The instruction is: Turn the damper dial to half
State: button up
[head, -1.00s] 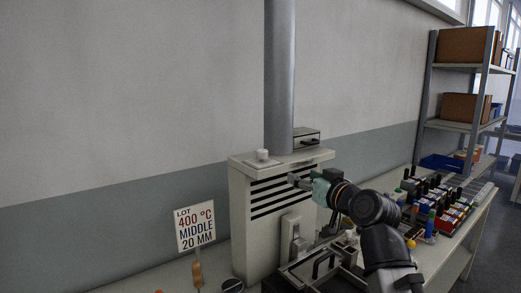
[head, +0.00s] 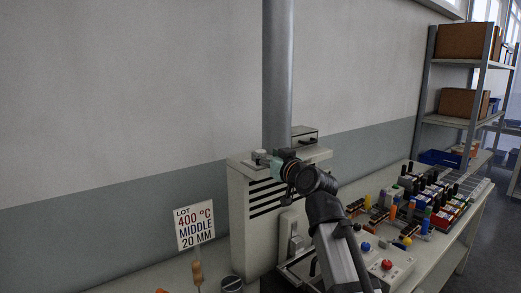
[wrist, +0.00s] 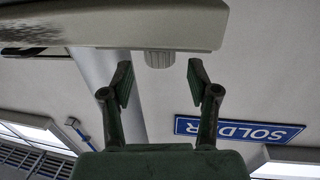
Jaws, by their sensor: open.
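The damper dial is a small pale ribbed knob (wrist: 158,60) on top of the grey cabinet (head: 239,215), by the flue pipe (head: 277,75). In the head view the dial (head: 259,154) is partly covered by my gripper. My gripper (wrist: 158,77) is open and empty, level with the dial. In the wrist view, which looks upside down, the dial is centred in the gap, at or just beyond the fingertips. I see no contact. The dial's pointer or scale marks are not readable.
A dark-fronted box (head: 304,136) sits on the cabinet behind the pipe. A lot sign (head: 195,225) reads 400 °C, middle, 20 mm. The bench at right holds a control box (head: 383,262) with coloured buttons and many small parts. A blue sign (wrist: 240,131) shows in the wrist view.

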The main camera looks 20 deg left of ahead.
aim_at(263, 153)
jog(key=shift+p+x, duration=0.35)
jog(key=shift+x, duration=1.85)
grip_shut()
